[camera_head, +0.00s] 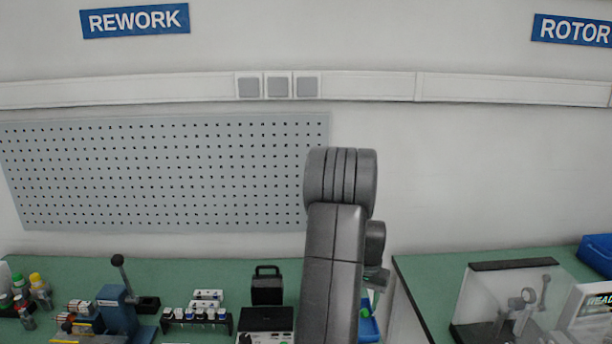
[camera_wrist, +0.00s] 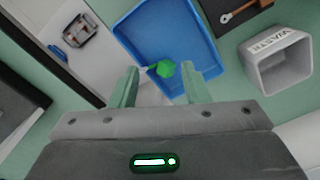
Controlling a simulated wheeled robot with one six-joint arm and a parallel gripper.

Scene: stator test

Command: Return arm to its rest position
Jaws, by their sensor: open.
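My arm (camera_head: 333,260) stands raised in the middle of the head view, in front of the pegboard's right end and the bench. In the wrist view my gripper (camera_wrist: 160,66) is open, with its two pale green fingers spread apart. In the head view the gripper is mostly hidden behind my arm.
A grey waste bin (camera_wrist: 271,80) stands right of the tray. A lever press (camera_head: 118,300), a rack of small parts (camera_head: 196,325) and a black box (camera_head: 267,285) stand on the left green bench. A clear-covered fixture (camera_head: 510,300) stands on the right bench.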

